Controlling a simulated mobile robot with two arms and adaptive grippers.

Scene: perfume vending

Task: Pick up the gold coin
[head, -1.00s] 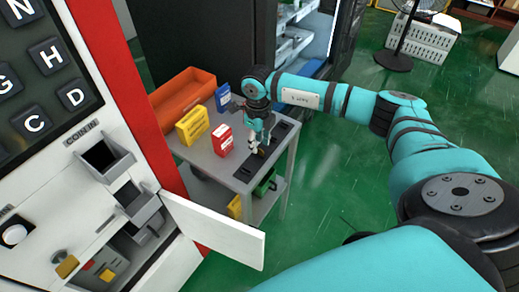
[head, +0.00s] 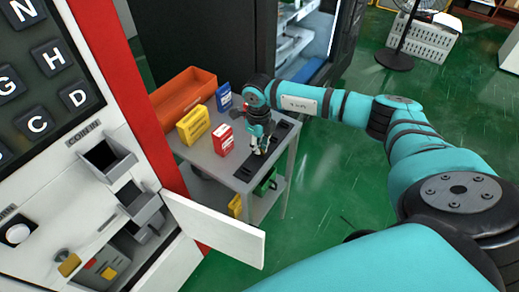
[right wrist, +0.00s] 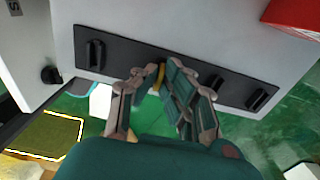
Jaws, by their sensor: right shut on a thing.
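The gold coin (right wrist: 160,77) shows as a thin yellow edge between the fingertips of my right gripper in the right wrist view. My right gripper (right wrist: 158,75) is shut on it, right over the black slotted holder (right wrist: 222,87). The fingers hide most of the coin, and I cannot tell whether it is clear of its slot. In the head view my right gripper (head: 258,148) points down at the black holder (head: 283,132) on the grey cart's right side. The coin is too small to make out there. My left gripper is not in view.
On the grey cart (head: 212,162) stand a red box (head: 223,140), a yellow box (head: 193,125), a blue box (head: 223,97) and an orange bin (head: 184,95). The vending machine with its coin slot (head: 105,160) and open white door (head: 215,228) is at left.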

